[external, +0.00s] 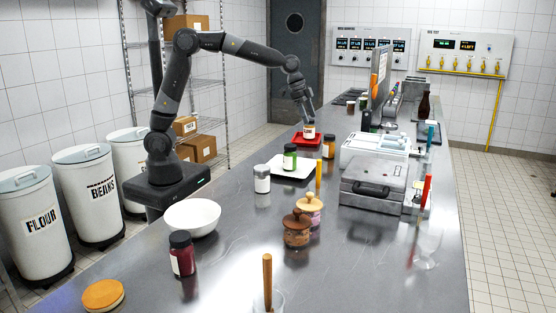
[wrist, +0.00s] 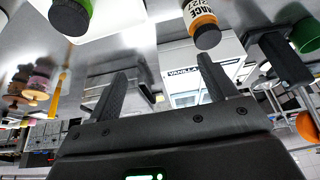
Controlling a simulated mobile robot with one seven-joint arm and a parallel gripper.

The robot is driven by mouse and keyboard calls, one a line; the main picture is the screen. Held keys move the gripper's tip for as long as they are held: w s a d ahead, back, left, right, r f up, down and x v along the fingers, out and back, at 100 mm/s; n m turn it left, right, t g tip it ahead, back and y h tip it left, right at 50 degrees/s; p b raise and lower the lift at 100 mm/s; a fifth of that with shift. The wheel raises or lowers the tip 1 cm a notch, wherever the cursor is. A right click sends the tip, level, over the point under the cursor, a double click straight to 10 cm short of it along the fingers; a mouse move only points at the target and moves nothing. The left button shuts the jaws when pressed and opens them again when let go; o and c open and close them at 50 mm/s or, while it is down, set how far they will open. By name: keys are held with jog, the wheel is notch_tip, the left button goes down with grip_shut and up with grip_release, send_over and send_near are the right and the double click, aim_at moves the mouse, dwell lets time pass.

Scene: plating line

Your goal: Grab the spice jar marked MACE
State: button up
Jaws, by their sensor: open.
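A green jar (external: 290,157) stands on a white tray (external: 305,170). A white jar (external: 262,179), two lidded pots (external: 297,228), a bowl (external: 192,217) and a dark red jar (external: 182,256) are nearer.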

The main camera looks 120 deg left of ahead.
send_near(329, 144)
jog(key=a, duration=0.3)
jog(key=x, duration=0.7)
jog(key=s+x, duration=0.1)
jog(key=x, duration=0.3)
jog(key=shift+s+d+f, duration=0.1)
jog(key=shift+d+f, duration=0.1)
jog(key=c, duration=1.2)
